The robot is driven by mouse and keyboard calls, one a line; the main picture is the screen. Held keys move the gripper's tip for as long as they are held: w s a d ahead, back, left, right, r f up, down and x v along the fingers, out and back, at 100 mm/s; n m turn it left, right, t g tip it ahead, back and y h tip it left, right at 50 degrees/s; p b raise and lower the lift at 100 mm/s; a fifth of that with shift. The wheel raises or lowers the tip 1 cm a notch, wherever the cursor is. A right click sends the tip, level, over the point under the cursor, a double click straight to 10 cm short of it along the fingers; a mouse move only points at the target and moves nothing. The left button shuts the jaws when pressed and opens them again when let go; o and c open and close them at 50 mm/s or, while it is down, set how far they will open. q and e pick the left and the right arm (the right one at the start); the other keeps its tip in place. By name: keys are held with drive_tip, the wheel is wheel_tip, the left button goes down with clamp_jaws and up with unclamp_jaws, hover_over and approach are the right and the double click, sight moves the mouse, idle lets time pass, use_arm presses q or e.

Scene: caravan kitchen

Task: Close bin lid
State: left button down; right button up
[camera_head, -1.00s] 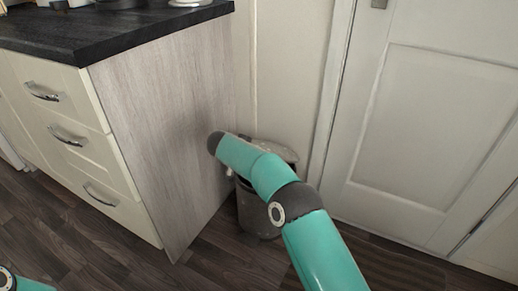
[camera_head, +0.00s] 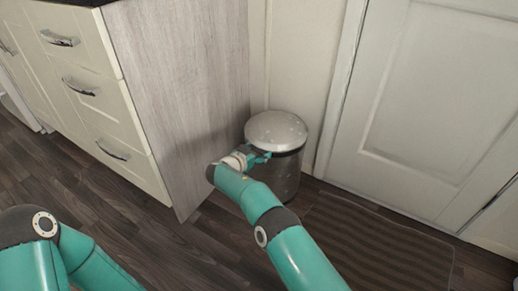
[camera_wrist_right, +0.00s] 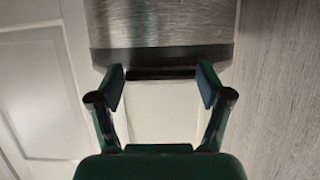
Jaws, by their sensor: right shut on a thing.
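The bin (camera_head: 286,180) is a metal cylinder standing on the floor between the cabinet side and the door. Its round, speckled grey lid (camera_head: 277,130) lies flat over the top, with a dark band below it. My right gripper (camera_head: 262,156) is at the front rim of the lid, shut on it. In the right wrist view, my right gripper (camera_wrist_right: 161,82) has its fingers at the dark band edging the brushed metal of the bin (camera_wrist_right: 160,25). My left arm shows at the lower left; its gripper is out of view.
A drawer cabinet (camera_head: 185,95) with a wood-grain side stands close to the left of the bin. A white door (camera_head: 425,110) is to the right. A striped mat (camera_head: 375,250) lies on the dark floor in front of the door.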

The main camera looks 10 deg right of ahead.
drive_tip(key=shift+s+f, duration=0.1)
drive_tip(key=shift+f, duration=0.95)
drive_tip(key=o, duration=1.3)
drive_tip(key=shift+o, duration=1.2)
drive_tip(key=shift+d+f, duration=0.1)
drive_tip(key=shift+f, duration=0.1)
drive_tip(key=shift+o, duration=0.5)
drive_tip(key=shift+r, duration=0.4)
drive_tip(key=shift+a+r, duration=0.1)
drive_tip(key=shift+a, duration=0.1)
